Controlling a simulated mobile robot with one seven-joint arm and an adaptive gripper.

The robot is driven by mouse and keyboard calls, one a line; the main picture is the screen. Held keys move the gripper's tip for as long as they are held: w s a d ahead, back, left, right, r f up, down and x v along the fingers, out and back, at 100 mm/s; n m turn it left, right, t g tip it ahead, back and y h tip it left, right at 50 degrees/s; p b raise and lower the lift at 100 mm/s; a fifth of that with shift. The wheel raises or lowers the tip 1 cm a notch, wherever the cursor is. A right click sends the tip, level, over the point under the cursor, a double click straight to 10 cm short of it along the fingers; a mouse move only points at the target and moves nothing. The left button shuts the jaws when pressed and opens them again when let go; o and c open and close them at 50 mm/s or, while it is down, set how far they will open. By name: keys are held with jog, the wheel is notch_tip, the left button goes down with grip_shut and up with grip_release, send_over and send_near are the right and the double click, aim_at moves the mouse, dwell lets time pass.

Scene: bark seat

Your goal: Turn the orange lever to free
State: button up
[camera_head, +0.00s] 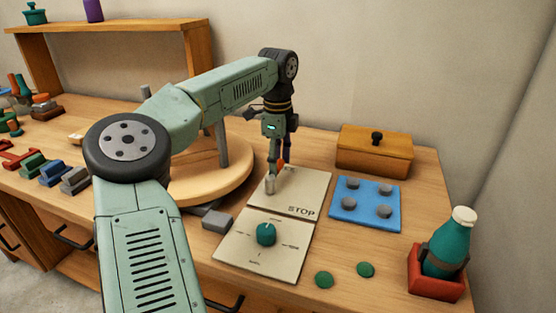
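The orange lever (281,160) shows as a small orange piece beside my gripper, mostly hidden by it. It is at a pale panel (305,188) whose visible word is "STOP"; any other marking is hidden or too small to read. My gripper (271,184) points down over the left part of this panel, with its fingertips close to the panel surface. I cannot tell whether the fingers touch the lever or are open or shut.
A teal knob (266,234) is on a second pale panel in front. A blue plate with grey knobs (366,216) and a lidded wooden box (375,152) are right. A teal bottle (447,248) stands in a red holder (434,282). A round wooden disc (195,187) is left.

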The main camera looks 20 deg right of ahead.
jog(key=shift+r, duration=0.1)
notch_tip(320, 180, up, 12)
jog(key=shift+f, duration=0.1)
dwell(0.5)
dwell(0.4)
